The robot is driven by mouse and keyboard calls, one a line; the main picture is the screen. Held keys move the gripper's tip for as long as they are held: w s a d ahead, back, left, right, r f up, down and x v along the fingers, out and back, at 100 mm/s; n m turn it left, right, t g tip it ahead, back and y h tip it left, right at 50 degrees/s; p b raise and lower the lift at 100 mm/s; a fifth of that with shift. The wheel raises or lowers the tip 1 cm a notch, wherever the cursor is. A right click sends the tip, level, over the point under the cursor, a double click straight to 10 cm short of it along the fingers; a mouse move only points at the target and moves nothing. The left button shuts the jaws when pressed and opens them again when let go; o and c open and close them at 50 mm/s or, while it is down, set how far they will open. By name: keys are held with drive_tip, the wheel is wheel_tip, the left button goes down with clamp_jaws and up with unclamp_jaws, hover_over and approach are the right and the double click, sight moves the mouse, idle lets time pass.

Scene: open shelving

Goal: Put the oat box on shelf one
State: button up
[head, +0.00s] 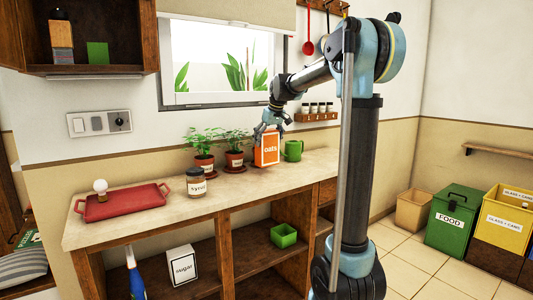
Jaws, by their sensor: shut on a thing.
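The oat box (267,150) is an orange-red carton with a white "oats" label. It stands upright at the back of the counter, between a potted plant and a green mug. My gripper (268,130) is at the top of the box, shut on it from above. Whether the base of the box touches the counter is hard to tell. Below the counter are open wooden shelves (263,262). They hold a white sugar box (182,266) and a green square bowl (284,236). I see no number marking any shelf.
Two potted plants (203,150) (235,148) and a syrup jar (196,182) stand left of the box. The green mug (293,150) is close on its right. A red tray (122,204) lies at the counter's left end.

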sight(267, 148)
drive_tip(key=shift+f, duration=2.15)
drive_tip(key=o, duration=1.3)
drive_tip(key=shift+o, duration=0.2)
drive_tip(key=v, duration=1.2)
drive_tip(key=shift+s+d, duration=0.1)
